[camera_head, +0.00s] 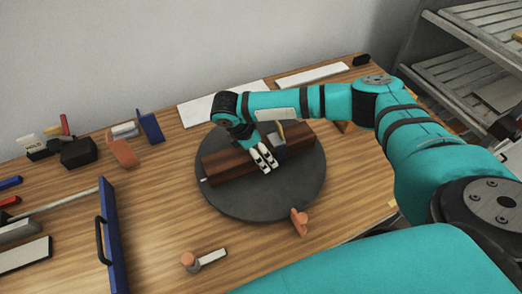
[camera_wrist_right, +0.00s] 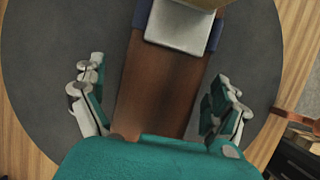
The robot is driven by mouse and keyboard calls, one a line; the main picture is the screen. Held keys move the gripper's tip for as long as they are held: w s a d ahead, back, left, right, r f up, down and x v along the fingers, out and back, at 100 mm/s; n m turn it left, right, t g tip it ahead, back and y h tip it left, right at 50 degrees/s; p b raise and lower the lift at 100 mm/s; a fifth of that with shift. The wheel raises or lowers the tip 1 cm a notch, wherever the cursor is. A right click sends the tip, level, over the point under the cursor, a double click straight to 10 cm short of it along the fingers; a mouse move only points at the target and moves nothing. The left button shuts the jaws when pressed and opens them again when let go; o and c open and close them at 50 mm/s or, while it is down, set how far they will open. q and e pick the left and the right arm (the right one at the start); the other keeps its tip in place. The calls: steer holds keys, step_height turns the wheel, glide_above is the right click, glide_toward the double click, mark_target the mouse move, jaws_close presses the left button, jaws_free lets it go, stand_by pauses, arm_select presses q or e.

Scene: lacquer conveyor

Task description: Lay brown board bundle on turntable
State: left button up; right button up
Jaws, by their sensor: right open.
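The brown board bundle (camera_head: 228,164) lies across the dark round turntable (camera_head: 234,203) in the head view, running from lower left to upper right. In the right wrist view the bundle (camera_wrist_right: 160,85) runs up the middle, over the turntable (camera_wrist_right: 60,60). My right gripper (camera_head: 264,159) is over the bundle's middle, its two fingers apart. In the right wrist view the fingers (camera_wrist_right: 160,100) stand on either side of the bundle with gaps between. A grey block-like piece (camera_wrist_right: 180,25) sits on the bundle's far part. My left gripper is not in view.
An orange clamp-like piece (camera_head: 300,221) is at the turntable's front right edge. A blue panel with a black handle (camera_head: 108,240) stands at left. Small tools and blocks (camera_head: 78,152) lie at the back left. White boards (camera_head: 222,102) lie along the wall. Bare wood (camera_head: 160,210) shows left of the turntable.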

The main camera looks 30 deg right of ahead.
steer(key=b+v, duration=0.1)
steer(key=v, duration=1)
steer(key=shift+r, duration=0.15)
